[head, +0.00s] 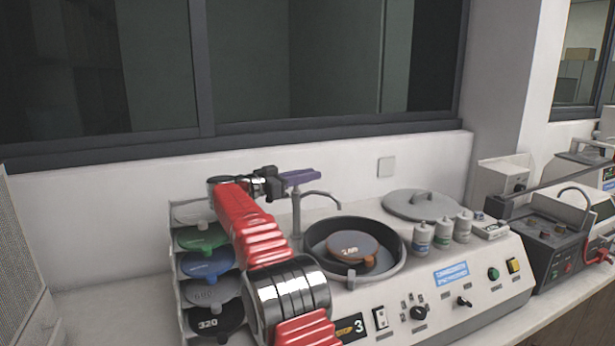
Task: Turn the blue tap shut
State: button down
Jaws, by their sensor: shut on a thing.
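The tap stands behind the round bowl on the white machine, with a grey upright post (296,217) and a thin curved spout reaching right. Its blue-violet lever handle (303,176) lies about level on top of the post and points right. My gripper (279,183) is shut on the left part of this handle, coming from the left. The jaws hide the handle's left end. My red arm passes in front and hides the lower left of the machine.
A rack (178,290) of coloured discs stands left, close by my arm. A grey lid (421,204) and several small bottles (443,232) are right. The wall and window are behind.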

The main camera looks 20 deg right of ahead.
jog(key=shift+r+m+g, duration=0.2)
jog(key=shift+m+g, duration=0.1)
dwell(0.4)
jog(key=c, duration=1.9)
grip_release()
jog(key=shift+f, duration=0.1)
jog(key=shift+o, duration=0.2)
jog(key=s+a, duration=0.1)
jog(key=a, duration=1.2)
jog(key=shift+s+a, duration=0.3)
jog(key=shift+a, duration=0.1)
